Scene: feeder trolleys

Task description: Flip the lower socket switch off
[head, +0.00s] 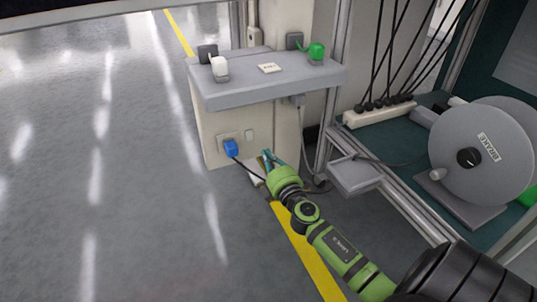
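The lower socket (221,139) is on the front of a cream pillar, below a grey shelf. A blue plug (231,148) sits in it, with a black cable running down to the right. A small pale switch plate (249,135) is just right of the socket; its rocker position is too small to tell. My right gripper (266,157), with teal fingers on a green wrist, is low in front of the pillar, right of the blue plug and below the switch plate. It appears apart from the switch. Its finger gap is too small to judge. My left gripper is out of view.
The grey shelf (245,97) overhangs the socket and carries a white plug (220,68), a green plug (316,51) and dark blocks. A trolley with a large grey reel (482,185) and a power strip (378,114) stands right. The floor at left is clear.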

